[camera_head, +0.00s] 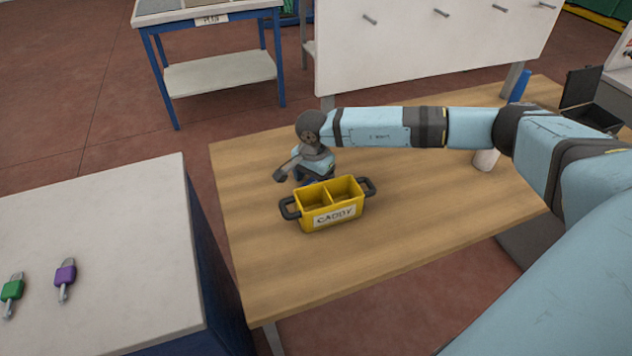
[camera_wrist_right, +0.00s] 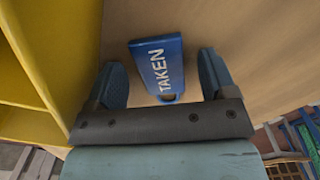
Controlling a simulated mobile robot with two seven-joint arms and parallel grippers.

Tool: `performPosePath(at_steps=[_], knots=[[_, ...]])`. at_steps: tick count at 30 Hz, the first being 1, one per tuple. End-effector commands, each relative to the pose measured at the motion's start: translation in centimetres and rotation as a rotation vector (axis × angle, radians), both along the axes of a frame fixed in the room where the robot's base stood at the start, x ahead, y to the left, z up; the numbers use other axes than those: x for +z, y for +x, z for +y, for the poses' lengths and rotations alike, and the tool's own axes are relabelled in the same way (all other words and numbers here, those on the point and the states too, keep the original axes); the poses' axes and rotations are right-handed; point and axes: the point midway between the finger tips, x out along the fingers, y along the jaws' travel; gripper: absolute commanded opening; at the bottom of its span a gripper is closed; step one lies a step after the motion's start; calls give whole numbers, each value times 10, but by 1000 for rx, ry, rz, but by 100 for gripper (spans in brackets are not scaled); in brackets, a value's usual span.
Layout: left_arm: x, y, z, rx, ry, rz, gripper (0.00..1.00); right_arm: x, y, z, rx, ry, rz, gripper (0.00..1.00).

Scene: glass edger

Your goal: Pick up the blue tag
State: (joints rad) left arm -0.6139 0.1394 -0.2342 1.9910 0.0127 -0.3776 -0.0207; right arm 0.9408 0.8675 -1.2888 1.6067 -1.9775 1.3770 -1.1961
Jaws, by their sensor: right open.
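The blue tag (camera_wrist_right: 158,66), marked "TAKEN", lies on the wooden table in the right wrist view, between the two spread fingers of my right gripper (camera_wrist_right: 163,76). Gaps show on both sides of the tag, so the fingers appear apart from it. In the head view my right gripper (camera_head: 308,178) is low over the table, just behind the yellow caddy (camera_head: 332,217). The tag cannot be clearly made out there, behind the caddy and gripper. My left gripper is not in view.
The caddy's yellow wall (camera_wrist_right: 22,80) stands close to the left finger in the wrist view. The wooden table (camera_head: 270,275) is clear in front of the caddy.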

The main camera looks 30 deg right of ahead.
Motion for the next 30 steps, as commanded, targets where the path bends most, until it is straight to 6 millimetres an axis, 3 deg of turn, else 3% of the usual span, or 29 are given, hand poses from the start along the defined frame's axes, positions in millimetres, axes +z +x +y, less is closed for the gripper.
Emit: performPosePath(at_steps=[6, 13, 14, 25, 30], knots=[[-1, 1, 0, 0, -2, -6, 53, -3, 0, 0, 0, 0, 0, 78], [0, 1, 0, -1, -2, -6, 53, -2, 0, 0, 0, 0, 0, 27], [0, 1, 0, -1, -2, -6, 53, -2, 0, 0, 0, 0, 0, 25], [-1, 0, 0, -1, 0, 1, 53, 0, 0, 0, 0, 0, 0, 21], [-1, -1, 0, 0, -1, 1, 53, 9, 0, 0, 0, 0, -1, 21]])
